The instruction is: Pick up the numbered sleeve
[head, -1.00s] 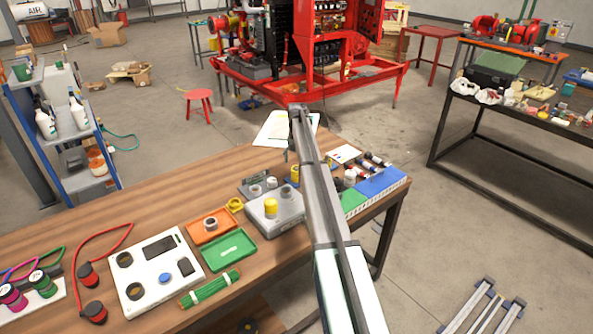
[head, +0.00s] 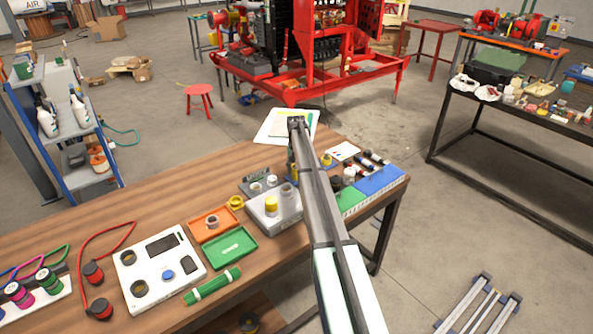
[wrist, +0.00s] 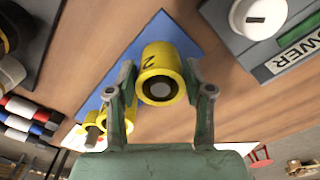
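The numbered sleeve (wrist: 163,60) is a short yellow cylinder with a black "2" on its side. In the wrist view its round end with a dark bore faces the camera. In the head view my arm hides the grasp.
The wooden bench (head: 150,205) also holds a grey block with a yellow cap (head: 271,204), orange and green trays (head: 230,248), and a blue mat (head: 380,186). In the wrist view a grey box with a white knob (wrist: 258,15) is close at upper right.

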